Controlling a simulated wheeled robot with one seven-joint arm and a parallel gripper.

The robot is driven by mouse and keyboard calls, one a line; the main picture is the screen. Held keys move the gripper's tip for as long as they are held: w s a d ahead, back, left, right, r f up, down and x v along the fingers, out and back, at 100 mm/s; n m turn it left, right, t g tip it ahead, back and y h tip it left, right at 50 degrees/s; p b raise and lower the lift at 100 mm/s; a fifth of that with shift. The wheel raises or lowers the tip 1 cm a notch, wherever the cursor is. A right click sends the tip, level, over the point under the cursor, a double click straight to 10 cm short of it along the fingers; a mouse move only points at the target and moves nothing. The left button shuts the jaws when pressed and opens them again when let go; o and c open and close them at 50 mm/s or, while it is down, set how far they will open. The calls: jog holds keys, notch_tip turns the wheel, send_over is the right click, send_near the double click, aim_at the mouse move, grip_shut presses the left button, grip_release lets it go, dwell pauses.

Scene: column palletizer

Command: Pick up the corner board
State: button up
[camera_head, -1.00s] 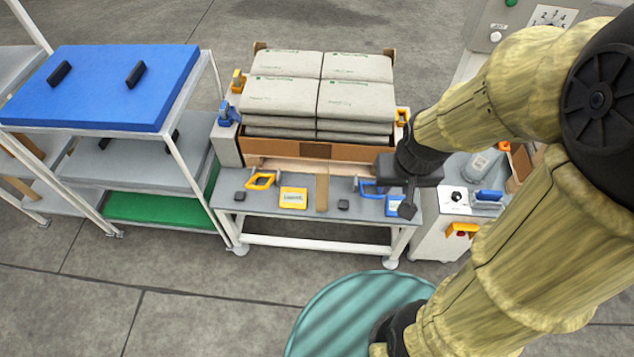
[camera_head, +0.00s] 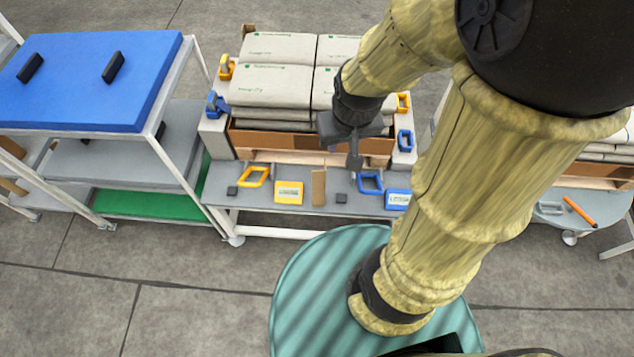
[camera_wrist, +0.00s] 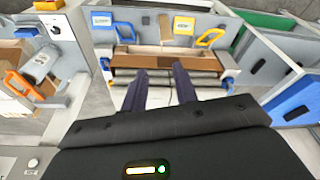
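The corner board (camera_head: 318,187) is a short brown cardboard strip lying on the grey front shelf. It lies between a yellow-labelled box and a small black block. In the wrist view the corner board (camera_wrist: 164,26) shows near the top centre. My gripper (camera_head: 355,158) is above the shelf's back edge, to the right of the board and in front of the stacked bags. In the wrist view its two dark fingers (camera_wrist: 160,70) stand apart with nothing between them. The board is clear of the fingers.
Grey bags (camera_head: 272,88) are stacked in a cardboard tray (camera_head: 265,141) behind the shelf (camera_head: 222,195). A yellow handle (camera_head: 253,177), yellow-labelled box (camera_head: 289,192), blue handle (camera_head: 370,183) and blue-labelled box (camera_head: 397,199) flank the board. A blue-topped rack (camera_head: 88,82) stands left.

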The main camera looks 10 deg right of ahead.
jog(key=shift+s, duration=0.15)
jog(key=m+g+b, duration=0.2)
jog(key=g+b, duration=0.1)
send_over(325, 172)
jog(key=w+d, duration=0.2)
notch_tip(325, 172, down, 19)
notch_tip(325, 172, down, 13)
jog(key=p, duration=0.1)
jog(key=shift+a+r+p, duration=0.2)
jog(key=shift+a+p, duration=0.2)
jog(key=shift+w, duration=0.1)
jog(key=shift+a+f+p, duration=0.15)
jog(key=shift+f+p, duration=0.25)
jog(key=shift+f, duration=0.9)
jog(key=shift+a+f+p, duration=0.1)
jog(key=shift+f+p, duration=0.3)
jog(key=shift+f, duration=0.9)
